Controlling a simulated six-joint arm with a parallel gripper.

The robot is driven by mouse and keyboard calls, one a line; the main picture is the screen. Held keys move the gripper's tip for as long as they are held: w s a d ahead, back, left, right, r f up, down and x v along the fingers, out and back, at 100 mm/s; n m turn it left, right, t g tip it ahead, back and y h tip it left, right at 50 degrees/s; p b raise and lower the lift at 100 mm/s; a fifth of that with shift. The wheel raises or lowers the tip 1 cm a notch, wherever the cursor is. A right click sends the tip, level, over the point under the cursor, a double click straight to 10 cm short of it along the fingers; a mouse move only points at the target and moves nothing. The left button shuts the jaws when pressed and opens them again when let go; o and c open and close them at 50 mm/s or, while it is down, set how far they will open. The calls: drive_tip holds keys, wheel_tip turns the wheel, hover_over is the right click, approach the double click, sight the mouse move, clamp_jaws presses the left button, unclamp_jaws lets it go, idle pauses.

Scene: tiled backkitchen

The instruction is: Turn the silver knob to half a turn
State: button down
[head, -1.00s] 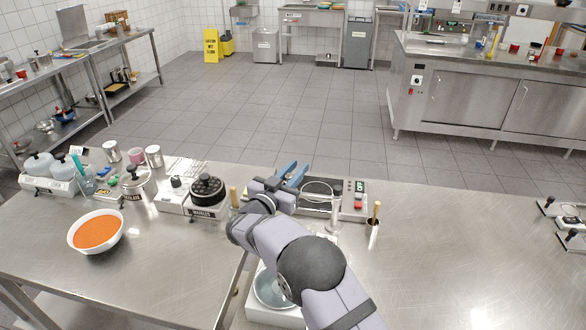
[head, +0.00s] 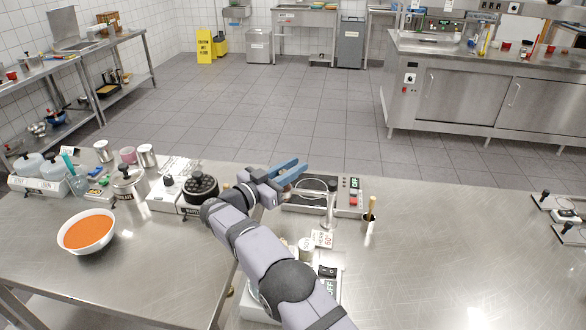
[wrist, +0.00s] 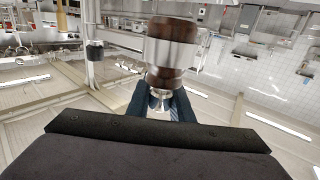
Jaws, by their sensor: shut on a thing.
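My gripper (head: 290,172), with blue fingers, is beyond the bent arm, just left of a ring on a stand (head: 313,186). In the wrist view my gripper (wrist: 160,105) is shut on a banded brown-and-silver piece (wrist: 172,50). A narrow silver part lies between the fingers, and the wider brown and pale bands stick out beyond them. I cannot tell whether this piece is the silver knob. In the head view the fingertips show, but the held piece is not clear. A small pale cylinder (head: 307,244) stands beside a card reading 60.
A hotplate with a lit display (head: 355,184) is right of the gripper. A holder with a wooden-handled tool (head: 369,222) stands in front of it. A black-topped device (head: 201,188) and an orange soup bowl (head: 87,231) are left. The right counter (head: 450,260) is largely clear.

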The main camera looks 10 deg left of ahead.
idle(0.3)
drive_tip(key=c, duration=1.6)
unclamp_jaws()
drive_tip(key=shift+o, duration=0.2)
drive_tip(key=b+v, duration=0.2)
drive_tip(key=v, duration=0.5)
drive_tip(key=shift+s, duration=0.15)
